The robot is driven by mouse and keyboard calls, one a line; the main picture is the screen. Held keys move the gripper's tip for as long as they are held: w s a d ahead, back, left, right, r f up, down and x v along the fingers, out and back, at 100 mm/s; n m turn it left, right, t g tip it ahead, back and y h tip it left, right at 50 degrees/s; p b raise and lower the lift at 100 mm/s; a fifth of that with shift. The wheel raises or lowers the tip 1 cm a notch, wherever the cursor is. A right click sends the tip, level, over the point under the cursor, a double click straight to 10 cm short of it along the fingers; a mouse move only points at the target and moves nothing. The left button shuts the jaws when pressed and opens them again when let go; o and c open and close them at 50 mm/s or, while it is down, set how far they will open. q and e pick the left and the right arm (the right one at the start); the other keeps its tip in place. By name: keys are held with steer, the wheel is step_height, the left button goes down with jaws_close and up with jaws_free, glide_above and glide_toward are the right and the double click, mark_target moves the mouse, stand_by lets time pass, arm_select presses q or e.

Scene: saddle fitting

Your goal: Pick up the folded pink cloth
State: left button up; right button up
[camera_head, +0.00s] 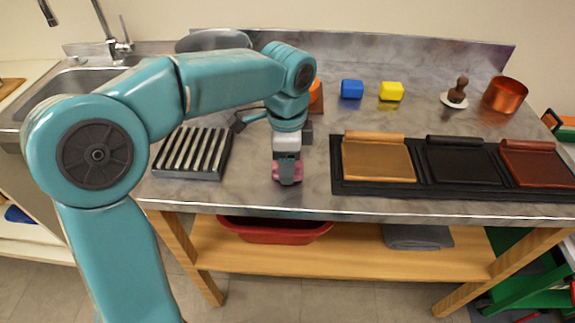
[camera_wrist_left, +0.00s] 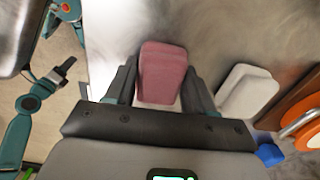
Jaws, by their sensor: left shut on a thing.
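The folded pink cloth (camera_head: 289,177) is at the front of the metal worktop, between the ribbed rack and the dark tray. In the left wrist view the cloth (camera_wrist_left: 163,72) is a dusky pink, rounded block between my two dark fingers. My left gripper (camera_head: 288,168) points down and is shut on it; the gripper also shows in the left wrist view (camera_wrist_left: 160,92). I cannot tell whether the cloth touches the worktop. A pale strip shows at its near end between the fingers. My right gripper does not show clearly in either view.
A ribbed metal rack (camera_head: 192,152) stands left of the gripper. A dark tray (camera_head: 337,182) with three coloured pads lies right. Blue (camera_head: 352,89) and yellow (camera_head: 391,91) cubes and a copper pot (camera_head: 505,95) stand behind. A white block (camera_wrist_left: 247,92) is beside the gripper.

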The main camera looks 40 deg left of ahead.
arm_select(q)
step_height(320, 180, up, 20)
steer(key=p, duration=0.6)
steer(key=o, duration=0.3)
steer(key=shift+c, duration=1.1)
